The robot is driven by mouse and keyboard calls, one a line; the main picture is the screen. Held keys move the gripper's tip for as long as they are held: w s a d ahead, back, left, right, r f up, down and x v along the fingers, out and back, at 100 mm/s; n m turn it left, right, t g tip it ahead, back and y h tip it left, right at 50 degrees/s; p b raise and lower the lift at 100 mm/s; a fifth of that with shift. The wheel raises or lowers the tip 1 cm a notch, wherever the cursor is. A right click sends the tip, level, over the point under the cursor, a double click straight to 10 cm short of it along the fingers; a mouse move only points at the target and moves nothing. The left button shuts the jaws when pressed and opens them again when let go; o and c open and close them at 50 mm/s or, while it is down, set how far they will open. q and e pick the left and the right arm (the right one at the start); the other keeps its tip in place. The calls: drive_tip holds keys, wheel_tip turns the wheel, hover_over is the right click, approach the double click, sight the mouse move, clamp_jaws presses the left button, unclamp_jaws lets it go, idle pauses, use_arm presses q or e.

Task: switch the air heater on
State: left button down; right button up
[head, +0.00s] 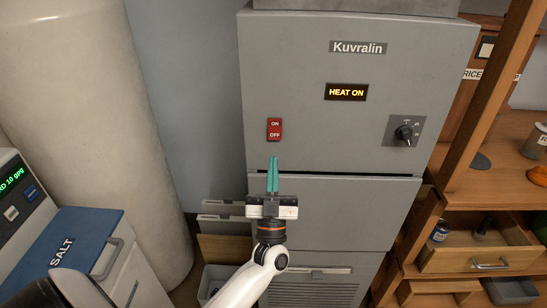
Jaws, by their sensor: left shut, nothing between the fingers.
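The air heater (310,122) is a tall grey cabinet in the middle of the head view, labelled Kuvralin. Its display (346,92) glows with the words HEAT ON. A red ON/OFF switch (274,129) sits at the left of its front panel, and a black knob (404,132) sits at the right. My left gripper (273,158) points up at the panel with its green fingers together and nothing between them. Its tips appear just below the switch in the picture; I cannot tell whether they touch the panel. My right gripper is not in view.
A big pale tank (90,90) stands at the left. A blue-lidded salt box (75,245) and a unit with a green readout (18,195) are at lower left. Wooden shelving (500,200) with an open drawer (478,258) stands close at the right.

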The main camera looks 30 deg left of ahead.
use_arm(q)
drive_tip(key=shift+s+d+f+b, duration=0.25)
drive_tip(key=shift+s+d+f, duration=0.3)
drive_tip(key=shift+s, duration=0.2)
drive_tip(key=shift+s+d+f+b, duration=0.2)
drive_tip(key=shift+s+d+f, duration=0.2)
drive_tip(key=shift+s+f, duration=0.25)
drive_tip(key=shift+s+r, duration=0.15)
